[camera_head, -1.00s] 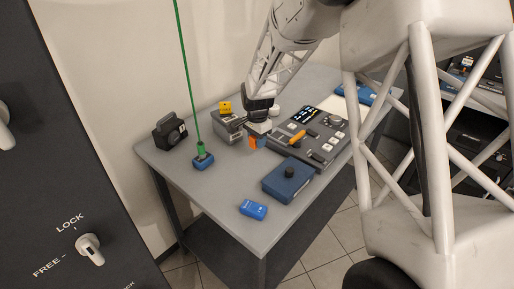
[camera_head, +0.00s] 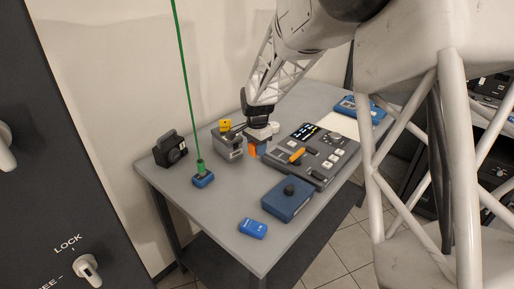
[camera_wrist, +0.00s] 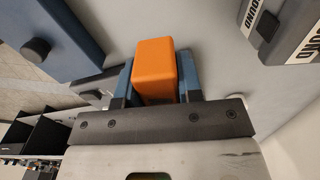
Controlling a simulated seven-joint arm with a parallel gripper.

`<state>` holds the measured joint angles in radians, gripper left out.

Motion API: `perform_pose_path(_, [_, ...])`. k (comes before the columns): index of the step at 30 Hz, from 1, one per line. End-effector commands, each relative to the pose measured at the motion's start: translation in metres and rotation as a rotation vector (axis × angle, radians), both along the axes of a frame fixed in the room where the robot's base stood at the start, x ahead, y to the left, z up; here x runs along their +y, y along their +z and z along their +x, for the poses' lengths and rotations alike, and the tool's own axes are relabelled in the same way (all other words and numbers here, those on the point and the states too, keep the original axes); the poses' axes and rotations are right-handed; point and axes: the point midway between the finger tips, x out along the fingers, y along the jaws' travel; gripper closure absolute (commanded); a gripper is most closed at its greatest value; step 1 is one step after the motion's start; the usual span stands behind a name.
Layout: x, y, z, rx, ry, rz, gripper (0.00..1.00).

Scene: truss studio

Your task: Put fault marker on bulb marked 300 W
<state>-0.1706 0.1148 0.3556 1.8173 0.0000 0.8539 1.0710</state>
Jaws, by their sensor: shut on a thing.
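My gripper (camera_wrist: 155,85) is shut on an orange block (camera_wrist: 156,68), held between its two blue fingers. I take the block to be the fault marker. In the head view the orange block (camera_head: 252,152) hangs below my gripper (camera_head: 256,144), between the grey box and the control panel. Whether it touches the table is unclear. A small white rounded thing (camera_head: 274,127) shows just behind my gripper; it may be a bulb. No 300 W marking is readable, and my gripper and arm hide part of that area.
On the grey table (camera_head: 218,215) are a grey box (camera_head: 233,149) with a yellow piece (camera_head: 225,125), a control panel (camera_head: 325,148), a blue box with a black knob (camera_head: 287,199), a small blue block (camera_head: 253,228), a black device (camera_head: 170,149) and a blue base (camera_head: 203,180) with a green rod.

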Motion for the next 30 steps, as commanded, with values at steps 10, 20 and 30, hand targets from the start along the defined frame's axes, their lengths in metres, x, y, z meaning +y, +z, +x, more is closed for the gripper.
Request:
perform_pose_path(10, [-0.007, 0.0, 0.012, 0.001, 0.008, -0.001, 0.9])
perform_pose_path(20, [-0.037, 0.0, 0.058, -0.001, 0.041, 0.001, 0.9])
perform_pose_path(30, [-0.08, -0.003, 0.112, 0.0, 0.089, 0.0, 0.9])
